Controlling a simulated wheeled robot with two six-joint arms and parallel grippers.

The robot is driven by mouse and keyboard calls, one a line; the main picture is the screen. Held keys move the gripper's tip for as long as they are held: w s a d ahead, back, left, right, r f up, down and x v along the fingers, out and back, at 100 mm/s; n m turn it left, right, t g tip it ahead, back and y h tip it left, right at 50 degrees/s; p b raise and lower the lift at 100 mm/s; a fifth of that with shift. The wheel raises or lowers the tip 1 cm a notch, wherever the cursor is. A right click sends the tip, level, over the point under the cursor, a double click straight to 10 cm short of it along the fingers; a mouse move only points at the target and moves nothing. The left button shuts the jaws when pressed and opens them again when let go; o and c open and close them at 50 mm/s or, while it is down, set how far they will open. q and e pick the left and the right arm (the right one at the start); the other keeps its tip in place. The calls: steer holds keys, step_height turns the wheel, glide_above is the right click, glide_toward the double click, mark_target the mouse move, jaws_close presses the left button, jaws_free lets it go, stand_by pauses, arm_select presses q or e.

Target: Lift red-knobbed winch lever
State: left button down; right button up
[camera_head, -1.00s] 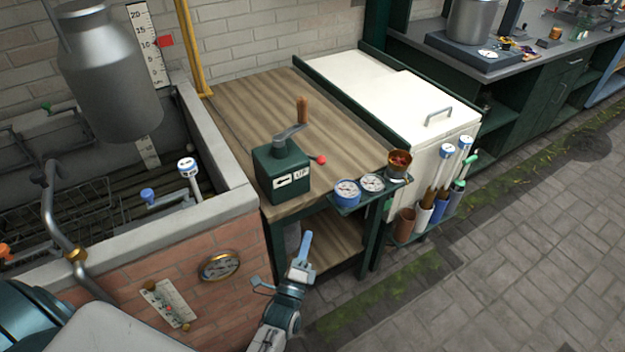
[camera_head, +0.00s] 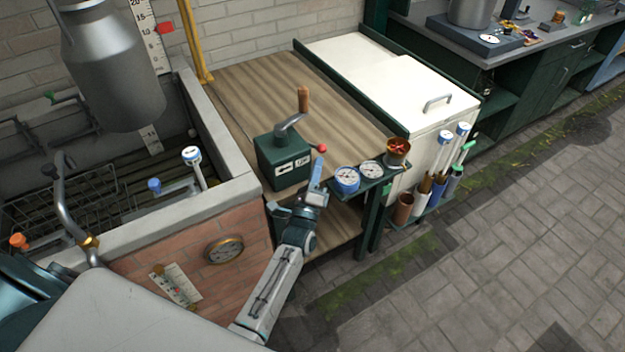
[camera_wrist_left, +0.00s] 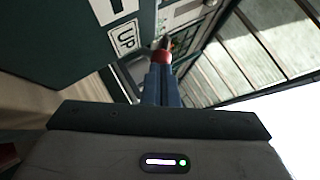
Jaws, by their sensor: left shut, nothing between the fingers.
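The winch (camera_head: 283,160) is a dark green box on the wooden bench, with a crank and an upright brown wooden handle (camera_head: 303,100) on top. Its lever's red knob (camera_head: 321,148) sticks out at the right side. My left gripper (camera_head: 317,172) is shut and empty, its blue fingers pointing up just below the knob. In the left wrist view the shut fingertips (camera_wrist_left: 160,70) reach up to the red knob (camera_wrist_left: 162,56), beside the UP label (camera_wrist_left: 124,38). Whether they touch is unclear. My right gripper is not in view.
A gauge shelf (camera_head: 372,181) with dials and a copper cup (camera_head: 397,151) stands close right of my left gripper. A brick trough (camera_head: 239,222) is to the left, with a metal churn (camera_head: 112,75) hanging above. The paved floor at right is clear.

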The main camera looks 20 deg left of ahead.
arm_select(q)
steer(key=shift+w+r, duration=0.2)
steer(key=shift+w, duration=0.3)
